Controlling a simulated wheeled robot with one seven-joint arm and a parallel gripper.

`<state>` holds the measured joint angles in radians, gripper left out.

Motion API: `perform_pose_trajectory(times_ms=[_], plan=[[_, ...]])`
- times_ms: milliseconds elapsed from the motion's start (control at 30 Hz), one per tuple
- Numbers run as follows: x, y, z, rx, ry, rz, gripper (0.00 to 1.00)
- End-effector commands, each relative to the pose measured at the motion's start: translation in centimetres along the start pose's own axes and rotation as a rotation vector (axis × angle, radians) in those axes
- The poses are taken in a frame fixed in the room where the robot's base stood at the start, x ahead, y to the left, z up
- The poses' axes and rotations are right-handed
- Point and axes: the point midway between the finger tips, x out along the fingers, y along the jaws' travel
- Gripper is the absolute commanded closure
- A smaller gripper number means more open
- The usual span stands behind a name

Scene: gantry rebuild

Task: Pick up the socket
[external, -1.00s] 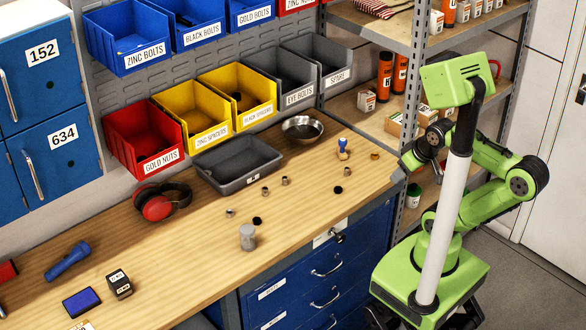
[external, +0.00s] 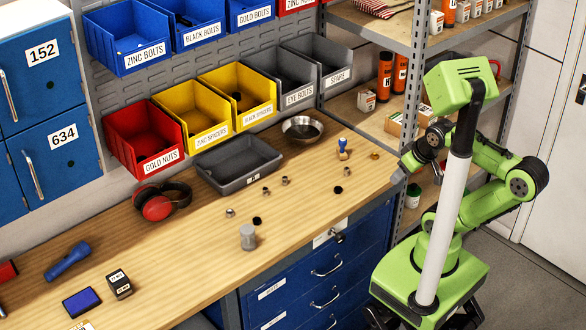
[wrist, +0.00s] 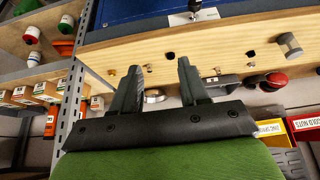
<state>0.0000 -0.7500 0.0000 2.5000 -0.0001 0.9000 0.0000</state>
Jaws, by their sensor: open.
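Several small loose parts lie on the wooden bench in the external view. Among them are two small metal cylinders, a left one (external: 266,191) and a right one (external: 285,181), and a metal piece (external: 230,213) nearer the front. I cannot tell which is the socket. Black parts (external: 257,221) and a brass piece (external: 375,156) lie there too. My gripper (external: 404,164) is beside the bench's right end, apart from the parts. In the wrist view its two fingers (wrist: 160,72) are spread and empty, with the bench parts beyond them.
A grey lidded cylinder (external: 248,237) stands near the bench's front edge. A grey bin (external: 240,178), a metal bowl (external: 302,130), a blue-handled stamp (external: 343,149) and red earmuffs (external: 158,207) sit behind. A shelf post (external: 411,110) rises close to my gripper.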

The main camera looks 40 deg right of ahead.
Motion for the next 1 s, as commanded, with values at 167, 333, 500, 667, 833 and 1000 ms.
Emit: perform_pose_trajectory(times_ms=[167, 333, 500, 667, 833, 1000], plan=[[0.0, 0.0, 0.0, 0.000, 0.000, 0.000, 0.53], [1.7, 0.0, -0.3, 0.111, -0.043, -0.013, 0.53], [8.8, 0.5, -1.5, 0.711, -0.203, -0.139, 0.53], [14.1, 2.9, -3.4, 1.483, -0.336, -0.363, 0.53], [16.6, 8.8, -5.5, 2.271, -0.437, -0.700, 0.53], [16.6, 12.9, -6.2, 2.614, -0.482, -0.927, 0.53]])
